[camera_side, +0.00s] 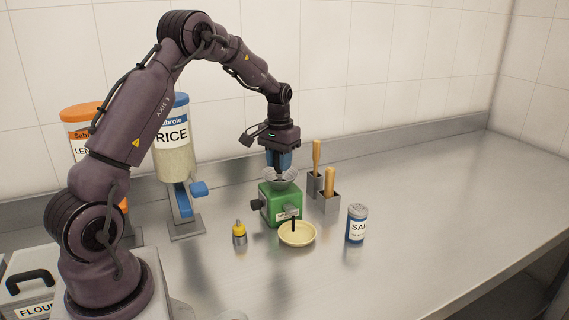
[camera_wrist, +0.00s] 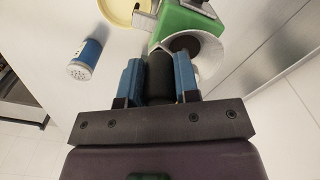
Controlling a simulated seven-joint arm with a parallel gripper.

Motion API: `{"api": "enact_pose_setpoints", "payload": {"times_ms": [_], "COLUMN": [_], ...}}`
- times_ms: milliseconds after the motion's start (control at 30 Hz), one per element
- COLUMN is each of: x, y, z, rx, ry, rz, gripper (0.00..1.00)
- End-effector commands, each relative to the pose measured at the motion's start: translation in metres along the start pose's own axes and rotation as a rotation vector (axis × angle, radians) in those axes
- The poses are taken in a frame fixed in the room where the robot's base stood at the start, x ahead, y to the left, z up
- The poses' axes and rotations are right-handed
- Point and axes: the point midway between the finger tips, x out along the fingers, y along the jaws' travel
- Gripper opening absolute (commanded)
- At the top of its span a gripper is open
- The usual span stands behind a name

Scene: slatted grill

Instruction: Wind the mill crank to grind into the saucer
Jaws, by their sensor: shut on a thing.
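The green mill (camera_side: 281,205) stands on the steel counter with a pale funnel-shaped hopper (camera_side: 281,177) on top. It also shows at the top of the wrist view (camera_wrist: 185,20). The pale yellow saucer (camera_side: 297,236) sits in front of the mill, partly in the wrist view (camera_wrist: 118,10).
A salt can (camera_side: 356,224) stands right of the saucer. A yellow-topped bottle (camera_side: 239,233) stands left. Two metal holders with wooden-handled tools (camera_side: 329,200) stand close behind right. The rice dispenser (camera_side: 174,140) is at the left. The counter's right side is clear.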

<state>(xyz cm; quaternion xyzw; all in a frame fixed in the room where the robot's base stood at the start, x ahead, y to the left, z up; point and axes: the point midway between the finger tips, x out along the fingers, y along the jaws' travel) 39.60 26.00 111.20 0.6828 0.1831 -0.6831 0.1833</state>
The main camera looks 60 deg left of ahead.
Motion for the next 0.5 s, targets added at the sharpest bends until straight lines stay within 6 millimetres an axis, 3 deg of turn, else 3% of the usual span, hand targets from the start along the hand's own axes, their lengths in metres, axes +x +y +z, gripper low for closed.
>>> {"api": "enact_pose_setpoints", "payload": {"times_ms": [500], "x": [-0.001], "y": [-0.012], "z": [0.005], "rx": [-0.001], "ry": [0.003], "rz": [-0.001], "gripper": [0.05]}}
